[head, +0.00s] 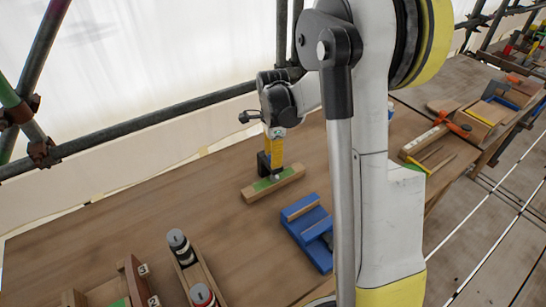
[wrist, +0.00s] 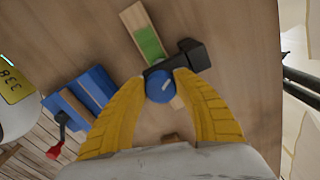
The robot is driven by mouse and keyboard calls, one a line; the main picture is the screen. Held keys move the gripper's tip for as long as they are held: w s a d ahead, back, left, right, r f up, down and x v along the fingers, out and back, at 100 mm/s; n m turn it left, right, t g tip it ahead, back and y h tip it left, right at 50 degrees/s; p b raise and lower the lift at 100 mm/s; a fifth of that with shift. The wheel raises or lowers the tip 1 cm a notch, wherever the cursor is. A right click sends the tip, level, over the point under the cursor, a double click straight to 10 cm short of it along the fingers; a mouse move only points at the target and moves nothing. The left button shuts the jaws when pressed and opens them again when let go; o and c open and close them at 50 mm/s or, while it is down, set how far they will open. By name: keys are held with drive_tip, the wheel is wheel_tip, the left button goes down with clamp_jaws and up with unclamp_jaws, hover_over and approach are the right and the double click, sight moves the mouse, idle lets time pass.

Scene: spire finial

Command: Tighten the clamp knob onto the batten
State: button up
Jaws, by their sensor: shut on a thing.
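The wooden batten (head: 289,180) with a green patch lies on the bench, left of my upright arm in the head view. In the wrist view the batten (wrist: 136,17) runs beneath the black clamp (wrist: 196,57). The clamp (head: 263,163) stands at the batten, partly behind my fingers in the head view. Its round blue-grey knob (wrist: 160,88), with a pale mark on top, sits between my yellow fingertips. My gripper (head: 276,165) points down and is shut on the knob; it also shows in the wrist view (wrist: 165,80). The clamp's lower contact with the batten is hidden.
A blue fixture (head: 296,229) with wooden pieces stands close by, in front of the batten. A wooden rack (head: 190,273) holding dark cylinders is at the front left. Tools and an orange clamp (head: 440,122) lie to the right.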

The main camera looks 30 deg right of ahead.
drive_tip(key=shift+m, duration=0.6)
drive_tip(key=o, duration=1.2)
drive_tip(key=shift+c, duration=0.2)
wheel_tip(320, 180, up, 12)
